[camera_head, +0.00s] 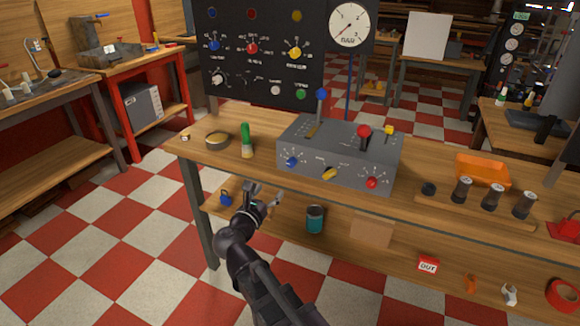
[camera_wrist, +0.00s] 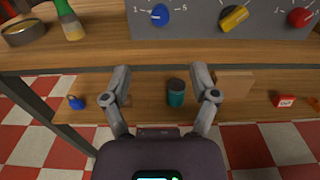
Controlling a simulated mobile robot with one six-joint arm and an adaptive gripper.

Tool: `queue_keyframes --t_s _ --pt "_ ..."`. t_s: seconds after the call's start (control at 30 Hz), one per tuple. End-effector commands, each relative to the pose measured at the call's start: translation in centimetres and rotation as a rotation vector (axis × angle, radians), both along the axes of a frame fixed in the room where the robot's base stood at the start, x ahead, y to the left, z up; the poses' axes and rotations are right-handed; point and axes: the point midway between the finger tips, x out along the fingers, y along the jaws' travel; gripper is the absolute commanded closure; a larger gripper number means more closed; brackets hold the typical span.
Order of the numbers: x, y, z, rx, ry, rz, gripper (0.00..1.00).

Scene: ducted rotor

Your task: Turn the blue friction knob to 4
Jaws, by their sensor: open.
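A blue knob (camera_head: 291,162) sits at the left of the sloped front of a grey control box (camera_head: 335,173) on the workbench. In the wrist view the blue knob (camera_wrist: 160,15) shows at the top edge, with a 1 at its left and a 5 at its right; its exact setting is hard to read. Another blue knob (camera_head: 214,45) is on the dark upright panel behind; I cannot read which one is labelled friction. My gripper (camera_head: 264,194) is open and empty, in front of and below the bench top, apart from the knob. It also shows in the wrist view (camera_wrist: 161,72).
A yellow knob (camera_head: 329,173) and a red knob (camera_head: 372,182) are beside the blue one. Levers rise from the box top. A green-capped bottle (camera_head: 246,142) and round tin (camera_head: 217,140) stand left. The bench's lower shelf (camera_wrist: 140,90) holds a teal can (camera_head: 315,219).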

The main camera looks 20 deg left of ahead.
Motion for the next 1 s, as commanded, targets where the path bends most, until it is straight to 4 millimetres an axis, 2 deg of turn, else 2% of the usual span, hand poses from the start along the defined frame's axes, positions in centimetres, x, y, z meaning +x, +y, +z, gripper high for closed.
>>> queue_keyframes --t_s 0.17,0.37,1.0 --pt "0.7 0.0 0.0 0.001 0.001 -0.001 0.24" --pt "2.4 -0.1 0.0 0.001 0.001 -0.001 0.24" --pt "11.6 -0.7 0.0 0.001 0.001 -0.001 0.24"
